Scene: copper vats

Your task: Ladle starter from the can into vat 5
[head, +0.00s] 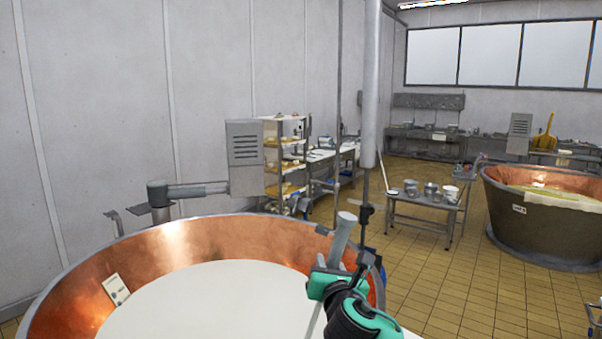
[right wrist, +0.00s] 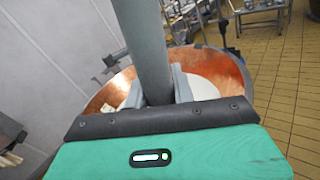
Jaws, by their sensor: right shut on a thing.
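My right gripper (head: 343,262) is shut on a thick grey handle (head: 342,236), which I take to be the ladle's. The handle rises tilted from the jaws, and a thin pale rod (head: 313,318) shows below the gripper in front of the white liquid. In the right wrist view the handle (right wrist: 140,40) stands between the two fingers (right wrist: 157,88). The ladle's bowl is not visible. A large copper vat (head: 185,243) holds white liquid (head: 215,305) close in front of me. Its label (head: 116,289) is too small to read. I cannot pick out the starter can. My left gripper is out of view.
A metal cart (head: 424,205) with several pots and a white bucket (head: 449,193) stands beyond the vat. A second vat (head: 545,228) is at the right. A shelf rack (head: 286,160) stands by the left wall. The tiled floor (head: 470,290) between the vats is clear.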

